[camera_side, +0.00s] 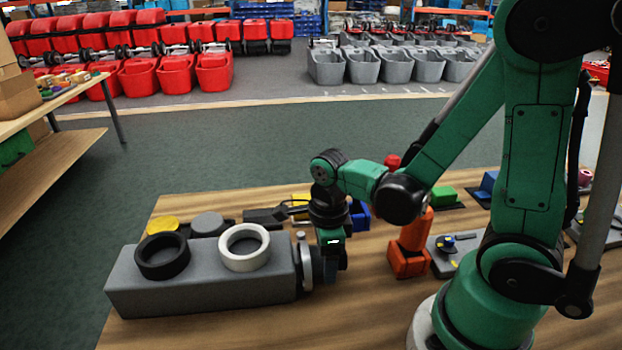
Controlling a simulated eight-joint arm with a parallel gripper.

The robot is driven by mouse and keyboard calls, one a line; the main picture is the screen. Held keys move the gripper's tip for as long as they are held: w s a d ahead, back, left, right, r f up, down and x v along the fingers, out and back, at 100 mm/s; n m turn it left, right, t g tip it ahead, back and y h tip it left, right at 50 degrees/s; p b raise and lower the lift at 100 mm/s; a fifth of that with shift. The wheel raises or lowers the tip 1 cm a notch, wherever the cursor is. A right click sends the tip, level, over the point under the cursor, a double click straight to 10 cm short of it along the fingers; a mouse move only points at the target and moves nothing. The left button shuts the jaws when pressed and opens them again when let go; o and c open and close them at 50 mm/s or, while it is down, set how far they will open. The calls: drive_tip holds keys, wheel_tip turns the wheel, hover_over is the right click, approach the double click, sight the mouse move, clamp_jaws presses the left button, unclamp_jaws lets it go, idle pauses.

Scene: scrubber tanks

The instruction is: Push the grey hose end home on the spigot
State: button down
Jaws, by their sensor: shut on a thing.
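A grey box-shaped tank (205,287) lies on the wooden table, with a black ring (162,270) and a white ring (244,262) on top. At its right end is a grey round fitting (304,264), seen nearly edge-on. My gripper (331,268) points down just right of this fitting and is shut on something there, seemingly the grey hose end. The jaws hide most of the held piece. I cannot tell the spigot from the hose end, or whether they touch.
A yellow cap (163,224) and a grey cap (207,222) lie behind the tank. An orange object (410,252) and a grey plate with a blue knob (448,243) stand to the right of my gripper.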

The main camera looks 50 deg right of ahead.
drive_tip(key=shift+w+a, duration=0.25)
unclamp_jaws()
